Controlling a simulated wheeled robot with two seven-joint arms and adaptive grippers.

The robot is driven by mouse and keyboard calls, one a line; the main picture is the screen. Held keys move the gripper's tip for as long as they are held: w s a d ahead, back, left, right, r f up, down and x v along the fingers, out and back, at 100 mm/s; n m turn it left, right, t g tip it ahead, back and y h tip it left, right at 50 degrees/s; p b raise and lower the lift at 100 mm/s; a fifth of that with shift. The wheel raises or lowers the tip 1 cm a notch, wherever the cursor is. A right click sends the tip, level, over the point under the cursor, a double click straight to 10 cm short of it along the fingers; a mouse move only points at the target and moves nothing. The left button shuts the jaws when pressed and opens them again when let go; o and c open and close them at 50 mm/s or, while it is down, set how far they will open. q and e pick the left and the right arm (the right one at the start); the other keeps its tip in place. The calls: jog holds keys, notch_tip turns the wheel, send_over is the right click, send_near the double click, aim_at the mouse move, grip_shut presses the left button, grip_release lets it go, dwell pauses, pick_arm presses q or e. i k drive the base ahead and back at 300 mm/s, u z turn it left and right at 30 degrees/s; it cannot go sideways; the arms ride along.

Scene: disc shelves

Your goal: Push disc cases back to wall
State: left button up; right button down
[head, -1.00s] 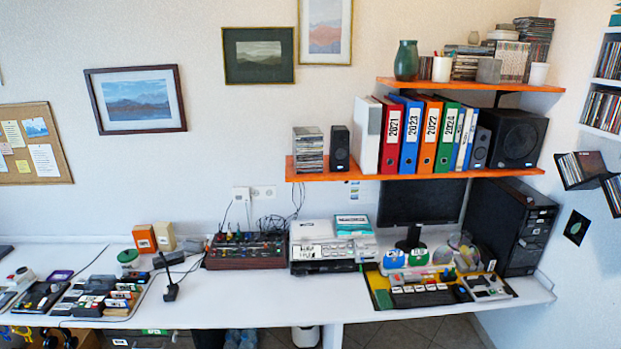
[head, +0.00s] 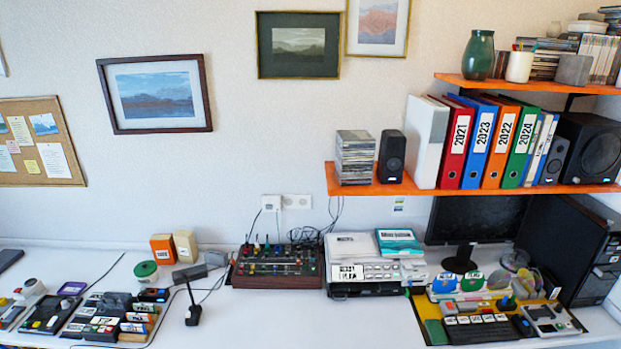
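A stack of disc cases (head: 354,158) stands at the left end of the lower orange shelf (head: 400,187), left of a small black speaker (head: 391,157). I cannot tell how far the stack is from the wall. More disc cases (head: 553,60) lie stacked on the upper orange shelf (head: 480,82), behind and beside a white cup (head: 520,66). A row of upright cases (head: 600,60) stands at the right edge of the view, partly cut off. Neither of my grippers is in view.
Binders (head: 482,140) and a large black speaker (head: 597,150) fill the lower shelf's right part. A green vase (head: 478,55) stands on the upper shelf. Below, the white desk (head: 255,315) holds a mixer (head: 277,266), a white device (head: 365,262) and a monitor (head: 475,233).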

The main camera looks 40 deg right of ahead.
aim_at(354, 149)
jog(key=i, duration=0.8)
jog(key=z, duration=0.85)
jog(key=i, duration=0.75)
jog(key=z, duration=0.65)
